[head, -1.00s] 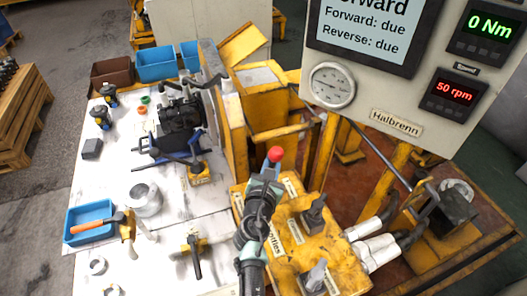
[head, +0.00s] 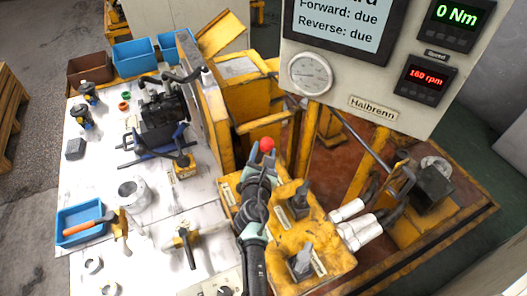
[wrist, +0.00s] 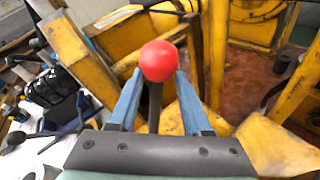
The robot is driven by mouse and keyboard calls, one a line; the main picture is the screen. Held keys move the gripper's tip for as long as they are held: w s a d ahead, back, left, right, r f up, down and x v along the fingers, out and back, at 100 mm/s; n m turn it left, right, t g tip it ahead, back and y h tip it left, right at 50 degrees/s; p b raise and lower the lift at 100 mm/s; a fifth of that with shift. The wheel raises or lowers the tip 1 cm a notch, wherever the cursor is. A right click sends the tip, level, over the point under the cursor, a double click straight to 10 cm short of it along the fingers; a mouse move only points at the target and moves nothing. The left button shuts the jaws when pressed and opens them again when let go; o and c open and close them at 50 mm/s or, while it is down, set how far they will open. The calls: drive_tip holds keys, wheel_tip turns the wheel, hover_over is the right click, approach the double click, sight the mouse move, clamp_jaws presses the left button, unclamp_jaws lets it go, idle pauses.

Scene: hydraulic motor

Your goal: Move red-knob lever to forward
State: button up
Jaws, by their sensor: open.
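The red knob (head: 267,145) tops a dark lever on the yellow valve block (head: 310,258). In the wrist view the red knob (wrist: 160,61) stands at the fingertips, with its dark stem between the two blue fingers. My gripper (head: 264,155) is open, one finger on each side of the stem, with gaps showing on both sides in the wrist view. The stem's foot is hidden behind my gripper and arm. The display (head: 345,22) reads "Forward: due" and "Reverse: due". The speed readout (head: 425,82) appears to show 160 rpm, and the torque readout (head: 456,13) shows 0 Nm.
Two other dark levers (head: 299,201) stand on the block, right of my arm. The white bench (head: 150,225) holds a black motor (head: 163,120), a blue tray (head: 80,223) and tools. A gauge (head: 311,74) sits on the panel.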

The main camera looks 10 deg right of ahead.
drive_tip(key=shift+s+a, duration=0.1)
drive_tip(key=shift+s, duration=0.05)
drive_tip(key=p+v, duration=0.4)
drive_tip(key=v, duration=0.8)
drive_tip(key=shift+s, duration=0.35)
drive_tip(key=shift+r, duration=0.1)
